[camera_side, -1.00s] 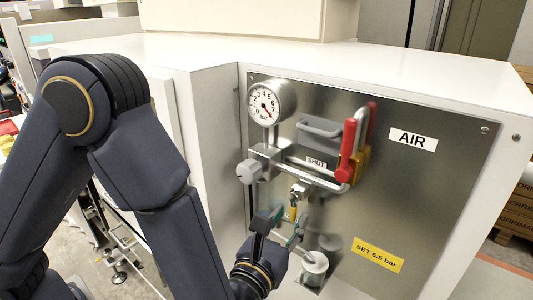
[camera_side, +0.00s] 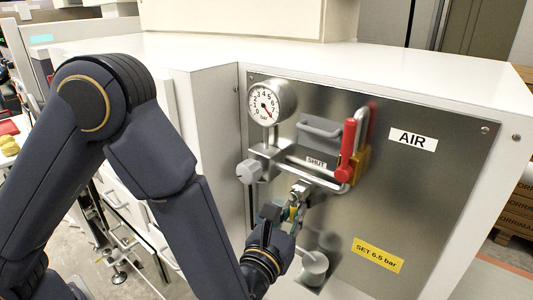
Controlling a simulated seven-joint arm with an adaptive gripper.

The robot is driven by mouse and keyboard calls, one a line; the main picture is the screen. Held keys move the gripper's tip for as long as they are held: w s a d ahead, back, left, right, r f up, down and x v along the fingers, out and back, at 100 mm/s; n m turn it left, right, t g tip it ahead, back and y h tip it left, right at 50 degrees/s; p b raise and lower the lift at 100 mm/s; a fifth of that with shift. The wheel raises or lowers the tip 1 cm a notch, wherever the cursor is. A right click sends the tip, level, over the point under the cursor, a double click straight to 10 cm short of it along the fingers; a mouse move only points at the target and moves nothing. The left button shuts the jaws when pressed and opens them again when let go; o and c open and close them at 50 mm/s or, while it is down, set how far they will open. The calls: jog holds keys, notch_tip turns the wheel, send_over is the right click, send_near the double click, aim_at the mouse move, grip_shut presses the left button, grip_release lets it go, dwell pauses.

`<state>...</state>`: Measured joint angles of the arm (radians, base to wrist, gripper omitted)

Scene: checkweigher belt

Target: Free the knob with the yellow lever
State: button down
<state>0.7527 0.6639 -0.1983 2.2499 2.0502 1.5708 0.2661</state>
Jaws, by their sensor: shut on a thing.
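The yellow lever (camera_side: 293,211) hangs below a small metal fitting (camera_side: 301,188) on the steel panel. It is mostly hidden by my gripper (camera_side: 291,212), which is shut on it from below. The grey knob (camera_side: 249,171) sits at the left of the regulator body, under the round pressure gauge (camera_side: 267,102). My gripper is below and right of the knob, apart from it. Whether the lever has turned is too small to tell.
A red handle (camera_side: 348,152) and a brass padlock (camera_side: 363,163) stand to the right, near the "SHUT" label (camera_side: 316,162). A grey cylinder (camera_side: 314,268) is below, close to my wrist. The panel's right side, with "AIR" (camera_side: 413,139) and "SET 6.5 bar" (camera_side: 378,255) labels, is clear.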

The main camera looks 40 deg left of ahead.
aim_at(317, 204)
dwell(0.4)
jog(key=n, duration=0.2)
jog(key=d+n, duration=0.1)
jog(key=n, duration=0.1)
jog(key=d+n+g, duration=0.1)
jog(key=n, duration=0.1)
jog(key=shift+d+r, duration=0.1)
jog(key=shift+r, duration=0.2)
jog(key=shift+d+r+n+g+h, duration=0.1)
jog(key=shift+d+r+n+h, duration=0.15)
jog(key=shift+n, duration=0.55)
jog(key=shift+d+r+n+g+h, duration=0.1)
jog(key=shift+d+r+n+h, duration=0.2)
jog(key=shift+n, duration=0.5)
jog(key=shift+d+r+n+g+h, duration=0.1)
jog(key=shift+n+h, duration=0.25)
jog(key=shift+n, duration=0.45)
jog(key=c, duration=1.2)
grip_release()
